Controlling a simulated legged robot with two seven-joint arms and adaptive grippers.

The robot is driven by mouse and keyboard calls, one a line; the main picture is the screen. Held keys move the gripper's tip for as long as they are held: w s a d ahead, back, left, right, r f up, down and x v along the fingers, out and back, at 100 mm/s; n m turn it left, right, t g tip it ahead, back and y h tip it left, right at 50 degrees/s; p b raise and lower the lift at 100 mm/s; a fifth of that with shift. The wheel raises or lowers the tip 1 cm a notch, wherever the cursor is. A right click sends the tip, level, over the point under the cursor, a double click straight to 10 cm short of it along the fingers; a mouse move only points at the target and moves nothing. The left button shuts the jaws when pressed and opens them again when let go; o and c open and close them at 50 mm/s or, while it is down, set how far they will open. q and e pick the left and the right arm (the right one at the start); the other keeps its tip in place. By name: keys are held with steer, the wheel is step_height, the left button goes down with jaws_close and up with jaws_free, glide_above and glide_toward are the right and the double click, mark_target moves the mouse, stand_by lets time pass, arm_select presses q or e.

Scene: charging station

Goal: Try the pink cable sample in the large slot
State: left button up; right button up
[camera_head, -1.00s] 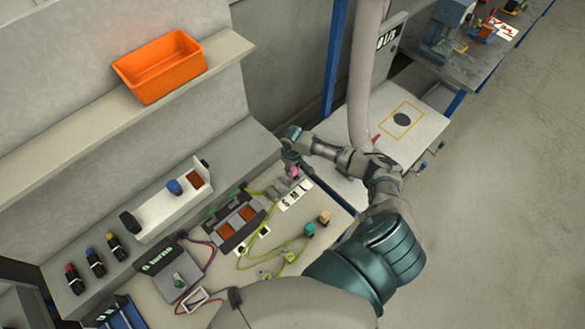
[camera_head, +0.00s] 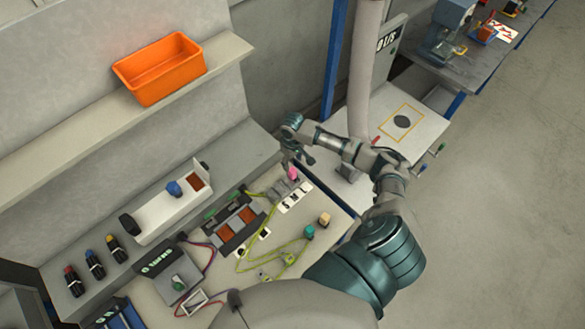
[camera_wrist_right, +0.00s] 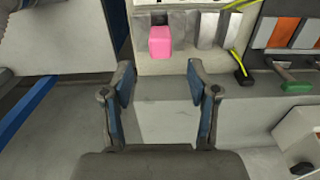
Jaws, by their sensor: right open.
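The pink cable sample (camera_head: 293,172) is at the grey slot fixture (camera_head: 279,189), behind the white size-label plate (camera_head: 295,197). In the right wrist view the pink sample (camera_wrist_right: 161,42) sits at the leftmost visible part of the grey fixture (camera_wrist_right: 207,28); how deep it sits cannot be told. My right gripper (camera_head: 299,156) is just beyond and above the sample. In the right wrist view my right gripper (camera_wrist_right: 160,78) is open and empty, its fingers apart, with the sample ahead of the gap. My left gripper is out of view.
Teal (camera_head: 309,231) and tan (camera_head: 324,218) blocks stand on the bench to the right, near yellow-green cables (camera_head: 275,252). A dark panel with orange windows (camera_head: 238,222) lies left of the fixture. An orange bin (camera_head: 160,68) sits on the shelf.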

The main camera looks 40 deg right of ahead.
step_height(320, 180, up, 4)
steer(key=shift+r, duration=0.15)
stand_by(0.9)
